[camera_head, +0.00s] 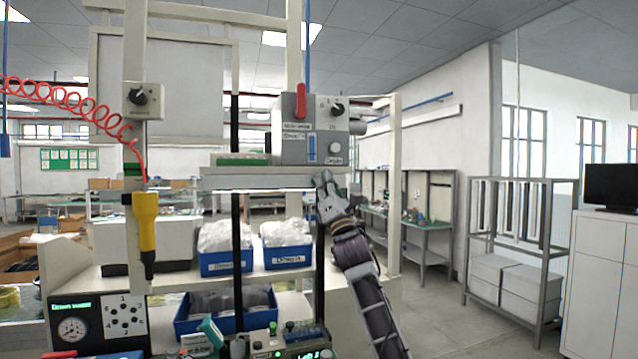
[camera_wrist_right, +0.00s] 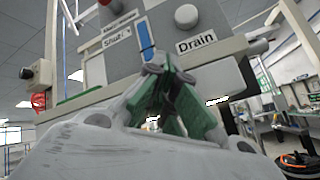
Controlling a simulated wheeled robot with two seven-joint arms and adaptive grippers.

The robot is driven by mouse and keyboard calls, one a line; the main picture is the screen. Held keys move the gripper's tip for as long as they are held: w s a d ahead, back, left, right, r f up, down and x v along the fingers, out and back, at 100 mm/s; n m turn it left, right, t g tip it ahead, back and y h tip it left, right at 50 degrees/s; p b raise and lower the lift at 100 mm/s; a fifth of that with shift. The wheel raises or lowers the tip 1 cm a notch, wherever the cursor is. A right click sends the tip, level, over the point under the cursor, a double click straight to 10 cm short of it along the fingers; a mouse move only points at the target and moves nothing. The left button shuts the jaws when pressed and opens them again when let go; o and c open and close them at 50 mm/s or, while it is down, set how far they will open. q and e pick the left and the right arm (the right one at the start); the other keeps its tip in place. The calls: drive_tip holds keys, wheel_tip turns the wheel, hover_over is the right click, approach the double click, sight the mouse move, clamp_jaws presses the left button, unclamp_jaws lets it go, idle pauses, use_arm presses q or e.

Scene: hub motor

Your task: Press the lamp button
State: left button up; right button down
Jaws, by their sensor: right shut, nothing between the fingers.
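A grey control box (camera_head: 290,130) stands on a shelf in the head view. It carries a red handle (camera_head: 301,101), a black dial (camera_head: 336,109), a blue strip (camera_head: 311,148) and a round white button (camera_head: 335,148) above a "Drain" label. No button is readable as the lamp's. My right gripper (camera_head: 325,180) is shut and empty, just below the box. In the right wrist view its closed fingertips (camera_wrist_right: 160,68) are in front of the box's lower part, near the blue strip (camera_wrist_right: 145,38) and below the white button (camera_wrist_right: 187,15). Contact cannot be told. My left gripper is not in view.
The shelf edge (camera_head: 255,183) runs left of my right gripper. Blue bins (camera_head: 226,262) of bagged parts stand below. A yellow screwdriver (camera_head: 146,225) hangs at left on a red coiled cord. A lower panel (camera_head: 285,345) has green buttons. Open floor lies to the right.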

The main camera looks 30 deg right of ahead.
drive_tip(key=shift+s+a+f, duration=0.1)
drive_tip(key=shift+s+f, duration=0.1)
idle(0.5)
drive_tip(key=shift+s, duration=0.1)
drive_tip(key=shift+s+a+b, duration=0.15)
drive_tip(key=shift+s+a, duration=0.1)
drive_tip(key=shift+s, duration=0.7)
drive_tip(key=shift+s+a+b, duration=0.15)
drive_tip(key=shift+s+a, duration=0.05)
drive_tip(key=shift+s, duration=0.8)
drive_tip(key=shift+s+a+b, duration=0.15)
drive_tip(key=shift+s+a, duration=0.1)
drive_tip(key=shift+s, duration=0.7)
